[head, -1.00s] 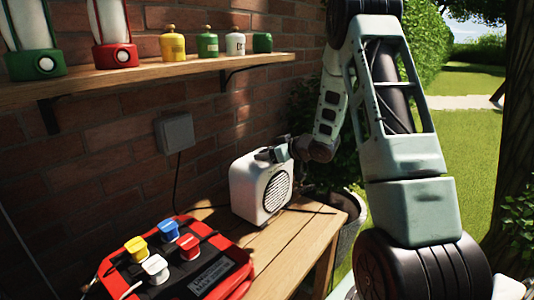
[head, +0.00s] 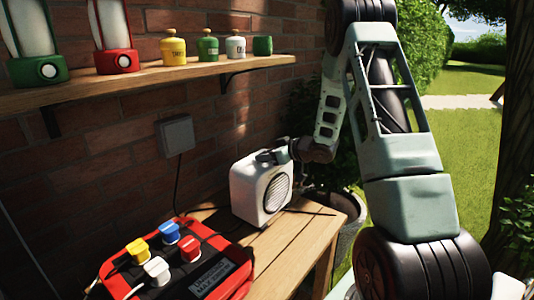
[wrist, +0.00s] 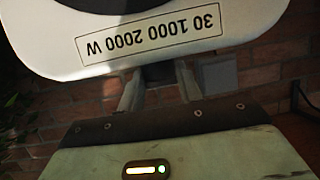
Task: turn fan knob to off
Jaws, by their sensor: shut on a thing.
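The white fan (head: 248,190), a boxy heater with a round dark grille on its front, stands on the wooden table against the brick wall. My gripper (head: 267,157) reaches in from the right at the top of the fan. In the wrist view the fan (wrist: 60,58) fills the top, with an upside-down label (wrist: 150,38) reading "30 1000 2000 W". My gripper's two fingers (wrist: 160,85) point at the fan just below that label, shut on a dark piece, the fan knob (wrist: 158,72). The knob is mostly hidden, so its setting cannot be read.
A red-and-black power box (head: 218,276) with several coloured plugs lies at the table's front left. A shelf (head: 150,76) above holds lanterns and small bottles. A grey wall socket box (head: 176,136) has a cable hanging down. Bare table (head: 290,235) lies right of the power box.

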